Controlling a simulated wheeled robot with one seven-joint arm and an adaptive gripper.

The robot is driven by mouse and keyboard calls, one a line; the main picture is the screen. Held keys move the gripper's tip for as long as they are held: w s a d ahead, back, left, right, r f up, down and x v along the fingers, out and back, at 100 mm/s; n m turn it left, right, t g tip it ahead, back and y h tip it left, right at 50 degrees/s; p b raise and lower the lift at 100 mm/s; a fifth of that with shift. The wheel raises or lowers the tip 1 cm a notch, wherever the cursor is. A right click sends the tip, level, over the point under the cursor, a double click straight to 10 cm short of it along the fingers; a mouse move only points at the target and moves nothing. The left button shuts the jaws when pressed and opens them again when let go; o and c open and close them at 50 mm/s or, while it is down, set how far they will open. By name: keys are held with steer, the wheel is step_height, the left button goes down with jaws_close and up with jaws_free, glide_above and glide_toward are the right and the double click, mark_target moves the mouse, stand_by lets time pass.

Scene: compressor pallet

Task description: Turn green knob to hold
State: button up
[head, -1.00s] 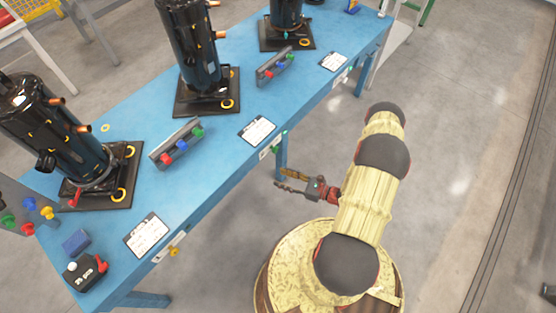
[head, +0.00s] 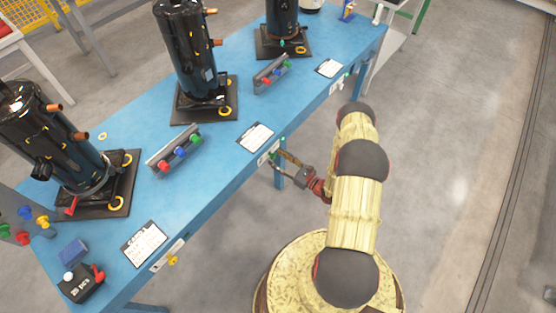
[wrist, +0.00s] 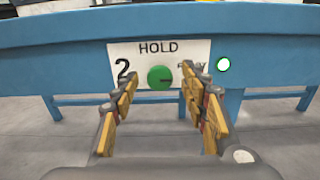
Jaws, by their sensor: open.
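The green knob (wrist: 160,78) sits on a white plate (wrist: 135,56) on the blue table's front edge, under the word HOLD and beside a 2. A word to its right is partly covered by a finger. My gripper (wrist: 156,88) is open in the wrist view, one finger on each side of the knob's line, with nothing between the fingers. In the head view my gripper (head: 278,162) is at the table's front edge by the middle plate (head: 268,152). I cannot tell whether the fingers touch the knob.
The blue table (head: 205,200) carries black compressors (head: 190,50), racks of coloured knobs (head: 174,150) and paper cards (head: 255,137). A yellow knob (head: 172,260) is on the nearer plate. The floor right of my arm is clear.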

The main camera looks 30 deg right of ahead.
steer(key=shift+w+a, duration=0.1)
steer(key=shift+w, duration=0.1)
steer(key=shift+c, duration=0.5)
steer(key=c, duration=1.1)
